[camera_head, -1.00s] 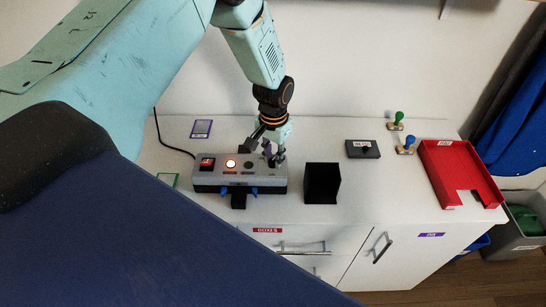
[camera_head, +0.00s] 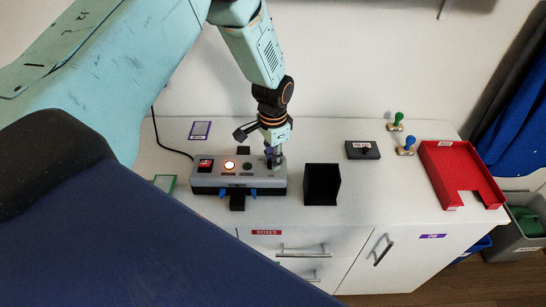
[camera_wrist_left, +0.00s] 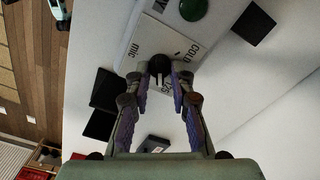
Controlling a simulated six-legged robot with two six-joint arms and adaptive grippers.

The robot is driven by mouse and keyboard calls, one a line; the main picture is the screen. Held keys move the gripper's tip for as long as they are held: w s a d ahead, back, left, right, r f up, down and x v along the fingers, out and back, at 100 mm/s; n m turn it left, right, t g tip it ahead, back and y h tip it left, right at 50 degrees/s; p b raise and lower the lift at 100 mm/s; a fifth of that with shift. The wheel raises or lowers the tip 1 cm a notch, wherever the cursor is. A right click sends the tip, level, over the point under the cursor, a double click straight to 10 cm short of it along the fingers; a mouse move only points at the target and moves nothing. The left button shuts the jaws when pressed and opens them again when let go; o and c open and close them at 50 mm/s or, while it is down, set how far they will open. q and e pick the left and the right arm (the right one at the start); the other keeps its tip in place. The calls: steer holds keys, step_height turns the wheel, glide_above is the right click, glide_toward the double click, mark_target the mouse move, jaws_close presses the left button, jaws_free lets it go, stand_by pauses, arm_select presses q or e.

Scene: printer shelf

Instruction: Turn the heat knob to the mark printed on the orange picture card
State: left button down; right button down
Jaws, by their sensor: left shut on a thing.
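The heat knob (camera_wrist_left: 160,66) is a black round knob on the grey machine (camera_head: 225,177), with printed words around it, one reading COLD, in the left wrist view. My left gripper (camera_head: 272,160) points down over the right end of the machine. In the left wrist view my left gripper (camera_wrist_left: 162,84) is shut on the knob, with a purple-padded finger on each side. In the head view the fingers hide the knob. The orange picture card is not visible; a purple-framed card (camera_head: 200,130) and a green-framed card (camera_head: 165,183) lie on the top. My right gripper is not in view.
A black box (camera_head: 322,184), a dark block (camera_head: 362,150), two stamps, green (camera_head: 396,121) and blue (camera_head: 406,145), and a red tray (camera_head: 442,180) stand to the right on the white cabinet top.

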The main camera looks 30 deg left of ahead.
arm_select(q)
steer(key=c, duration=1.2)
jaws_free()
step_height(320, 180, up, 12)
steer(key=shift+f, duration=0.1)
